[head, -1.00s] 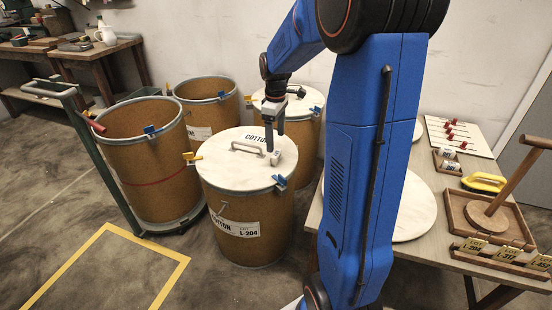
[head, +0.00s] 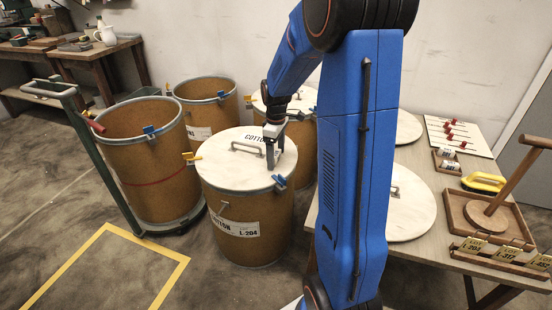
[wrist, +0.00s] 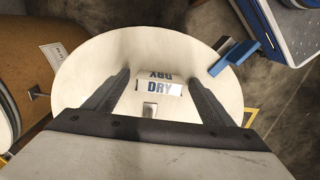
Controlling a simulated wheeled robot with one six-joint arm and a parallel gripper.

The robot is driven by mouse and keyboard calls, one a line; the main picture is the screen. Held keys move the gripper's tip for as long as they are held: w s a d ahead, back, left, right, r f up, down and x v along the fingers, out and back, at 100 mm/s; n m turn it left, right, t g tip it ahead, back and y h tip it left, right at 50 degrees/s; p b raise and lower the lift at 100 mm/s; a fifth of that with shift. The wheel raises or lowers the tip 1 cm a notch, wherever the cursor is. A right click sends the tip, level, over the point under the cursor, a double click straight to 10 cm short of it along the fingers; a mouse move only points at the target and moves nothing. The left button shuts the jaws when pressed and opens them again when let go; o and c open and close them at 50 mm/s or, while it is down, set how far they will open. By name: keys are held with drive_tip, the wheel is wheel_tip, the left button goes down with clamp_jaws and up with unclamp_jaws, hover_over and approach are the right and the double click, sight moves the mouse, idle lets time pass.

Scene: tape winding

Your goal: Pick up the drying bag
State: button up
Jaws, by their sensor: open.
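The drying bag (wrist: 158,88) is a small white packet with blue "DRY" lettering, lying on the pale round lid (wrist: 80,75) of the cotton drum. In the head view it is mostly hidden by my gripper (head: 272,158), which points down over the right part of the lid (head: 225,165). In the wrist view my dark fingers (wrist: 159,78) are spread, one on each side of the bag, with visible gaps. The gripper is open and empty. I cannot tell how far the fingertips are above the lid.
The lid's metal handle (head: 246,146) stands just left of my gripper. A blue clamp (head: 279,182) sits on the drum's rim. An open drum (head: 140,150) on a green trolley stands at left, with other drums behind. The table (head: 425,190) at right holds tools and trays.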

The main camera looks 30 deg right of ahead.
drive_tip(key=c, duration=1.2)
drive_tip(key=shift+o, duration=0.2)
